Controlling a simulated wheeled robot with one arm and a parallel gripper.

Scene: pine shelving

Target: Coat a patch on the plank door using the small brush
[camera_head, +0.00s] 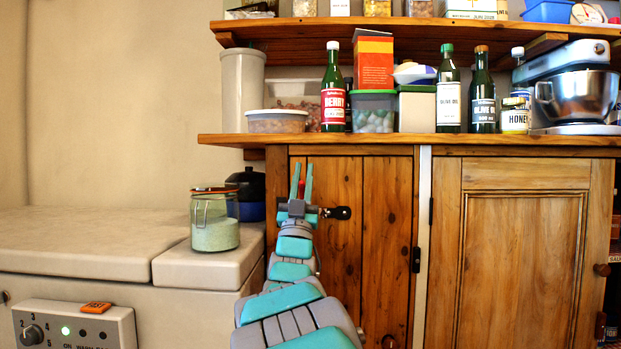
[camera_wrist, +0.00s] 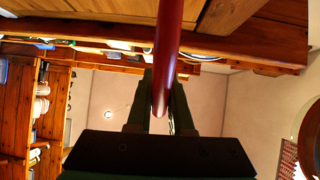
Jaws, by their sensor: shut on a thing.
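My gripper (camera_head: 301,180) is raised in front of the upper part of the plank door (camera_head: 345,255), fingers pointing up. It is shut on the small brush, whose red handle (camera_head: 301,188) shows between the fingers. In the wrist view the dark red handle (camera_wrist: 169,50) runs between my two dark fingers (camera_wrist: 164,105) and out of the top of the picture. The bristles are not seen clearly in either view. I cannot tell whether the brush touches the door. No coated patch can be made out on the visible wood.
A shelf (camera_head: 500,140) with bottles, tubs and a mixer (camera_head: 575,90) juts out just above the gripper. A glass jar (camera_head: 215,225) stands on the pale ledge to the left.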

